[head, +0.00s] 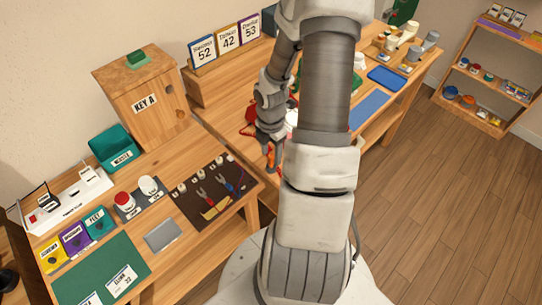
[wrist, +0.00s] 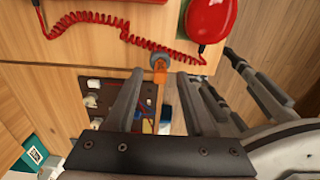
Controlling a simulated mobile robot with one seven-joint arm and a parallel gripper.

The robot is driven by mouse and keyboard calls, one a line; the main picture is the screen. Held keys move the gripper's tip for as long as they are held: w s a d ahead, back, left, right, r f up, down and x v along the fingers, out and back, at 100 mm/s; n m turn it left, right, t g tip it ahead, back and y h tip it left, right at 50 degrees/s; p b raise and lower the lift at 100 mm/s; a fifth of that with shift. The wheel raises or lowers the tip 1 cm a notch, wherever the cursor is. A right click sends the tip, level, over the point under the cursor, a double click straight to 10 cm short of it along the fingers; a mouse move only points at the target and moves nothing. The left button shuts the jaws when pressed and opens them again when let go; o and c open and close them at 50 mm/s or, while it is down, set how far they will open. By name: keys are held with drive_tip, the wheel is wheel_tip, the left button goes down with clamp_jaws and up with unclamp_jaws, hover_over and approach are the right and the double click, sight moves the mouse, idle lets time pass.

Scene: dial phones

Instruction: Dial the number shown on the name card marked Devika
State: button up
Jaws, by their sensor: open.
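Three name cards stand on the raised back ledge: a blue-edged card (head: 203,52) showing 52, a yellow-edged card (head: 229,38) showing 42 and a purple-edged card (head: 250,29) showing 53. The purple-edged card's name looks like Devika, but the print is small. A red phone (head: 248,118) is mostly hidden behind my arm; its red handset (wrist: 210,18) and coiled cord (wrist: 98,20) show in the wrist view. My gripper (wrist: 158,78) is open near the table's front edge, beside the phone. An orange stick with a grey end (wrist: 159,62) appears between its fingers; contact is unclear. The dial is hidden.
A wooden KEY A box (head: 145,103), a teal bin (head: 112,148) and a dark tool mat (head: 210,190) occupy the left table. A blue tray (head: 386,77) lies on the right table. A shelf (head: 484,75) stands far right; the floor before it is clear.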

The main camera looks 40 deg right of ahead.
wheel_tip(320, 180, up, 14)
drive_tip(key=p, duration=0.3)
drive_tip(key=shift+p, duration=0.3)
drive_tip(key=shift+r, duration=0.15)
